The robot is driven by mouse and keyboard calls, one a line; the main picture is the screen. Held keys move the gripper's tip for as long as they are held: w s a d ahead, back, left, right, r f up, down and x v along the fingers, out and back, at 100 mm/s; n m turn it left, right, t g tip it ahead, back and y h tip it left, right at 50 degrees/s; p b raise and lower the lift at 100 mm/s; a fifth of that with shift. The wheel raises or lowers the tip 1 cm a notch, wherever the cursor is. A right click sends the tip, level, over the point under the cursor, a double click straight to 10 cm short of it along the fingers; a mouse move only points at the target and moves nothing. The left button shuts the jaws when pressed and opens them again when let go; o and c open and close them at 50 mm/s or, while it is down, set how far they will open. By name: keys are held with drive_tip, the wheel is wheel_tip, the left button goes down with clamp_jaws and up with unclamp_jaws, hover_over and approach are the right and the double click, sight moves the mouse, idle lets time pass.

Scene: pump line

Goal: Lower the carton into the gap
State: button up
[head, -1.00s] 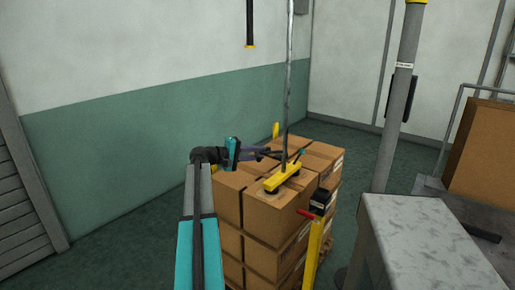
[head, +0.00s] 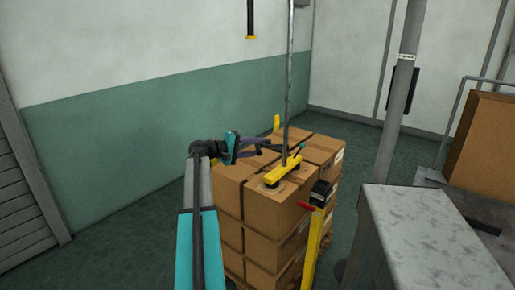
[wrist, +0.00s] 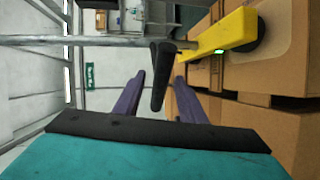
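The carton (head: 284,205) is a brown box under the yellow suction lifter (head: 283,172), at the near right corner of the stack. The lifter's pads sit on its top. The carton's top looks about level with its neighbours; I cannot tell whether it rests or hangs. The gap is not seen as an open space. My gripper (head: 283,150) reaches in from the left at the lifter's handle. In the wrist view a black handle (wrist: 160,80) lies between the purple fingers of my gripper (wrist: 159,77). Space shows at its left, and I cannot tell whether they clamp it.
Other stacked cartons (head: 318,150) surround the carton behind and below. A yellow post (head: 314,245) with a black box on top stands close in front. A grey worktop (head: 430,225) and a grey column (head: 397,100) are at the right. The floor left of the stack is clear.

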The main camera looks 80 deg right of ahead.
drive_tip(key=v, duration=1.3)
drive_tip(key=shift+a, duration=0.15)
drive_tip(key=shift+w, duration=0.1)
